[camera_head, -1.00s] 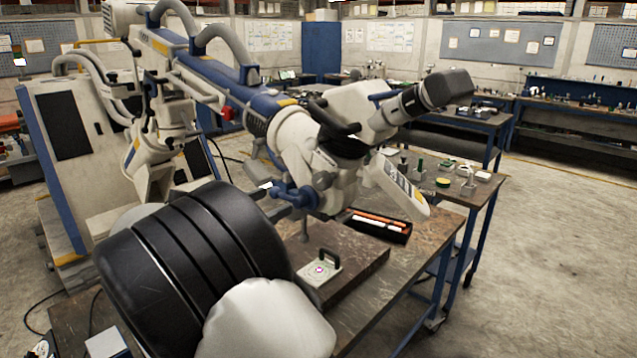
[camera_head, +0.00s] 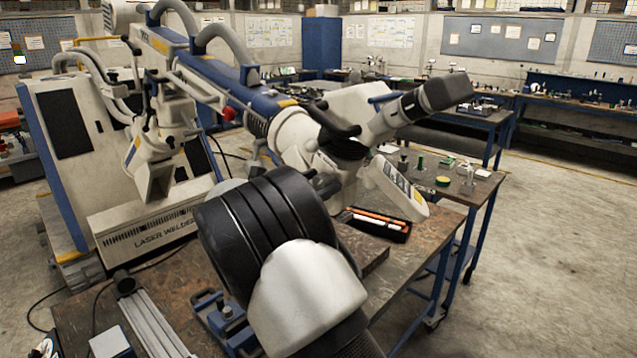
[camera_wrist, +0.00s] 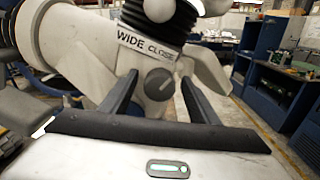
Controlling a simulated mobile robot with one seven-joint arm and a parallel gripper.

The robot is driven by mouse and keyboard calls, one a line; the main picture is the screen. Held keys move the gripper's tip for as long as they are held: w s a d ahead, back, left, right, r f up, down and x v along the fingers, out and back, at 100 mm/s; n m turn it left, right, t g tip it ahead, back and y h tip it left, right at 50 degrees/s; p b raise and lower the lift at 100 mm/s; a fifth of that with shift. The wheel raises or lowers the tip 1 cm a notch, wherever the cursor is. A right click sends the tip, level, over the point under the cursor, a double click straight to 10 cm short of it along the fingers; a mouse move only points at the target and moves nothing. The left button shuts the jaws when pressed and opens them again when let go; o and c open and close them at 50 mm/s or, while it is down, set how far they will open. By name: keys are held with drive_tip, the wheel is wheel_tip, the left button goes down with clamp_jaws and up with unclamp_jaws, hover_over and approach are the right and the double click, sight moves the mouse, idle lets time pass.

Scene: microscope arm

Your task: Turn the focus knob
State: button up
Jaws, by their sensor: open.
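The focus knob (camera_wrist: 159,86) is a round dark grey dial on the pale microscope head (camera_wrist: 105,55), just below a label reading WIDE and CLOSE. In the wrist view my gripper (camera_wrist: 158,79) is open, its two dark fingers spread left and right of the knob. The knob shows between the fingertips; I cannot tell how far they are from it in depth, and no contact is visible. In the head view the microscope (camera_head: 300,135) hangs on its blue and white arm. My own arm hides the knob and my gripper there.
A black tray with orange and white sticks (camera_head: 375,224) lies on the workbench (camera_head: 440,228) beneath the microscope. A blue clamp (camera_head: 228,318) and a metal rail (camera_head: 150,325) are at the front left. The laser welder cabinet (camera_head: 140,225) stands behind. A side table (camera_head: 485,185) is at right.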

drive_tip(key=c, duration=1)
drive_tip(key=shift+f, duration=0.1)
drive_tip(key=shift+f+m+b, duration=0.15)
drive_tip(key=shift+m+b, duration=0.35)
drive_tip(key=shift+b, duration=0.4)
drive_tip(key=m+b, duration=0.2)
drive_tip(key=b, duration=0.1)
drive_tip(key=m+b, duration=0.3)
drive_tip(key=shift+b, duration=0.4)
drive_tip(key=shift+d+m+b, duration=0.1)
drive_tip(key=shift+m+b, duration=0.2)
drive_tip(key=shift+m, duration=0.1)
drive_tip(key=shift+s, duration=0.1)
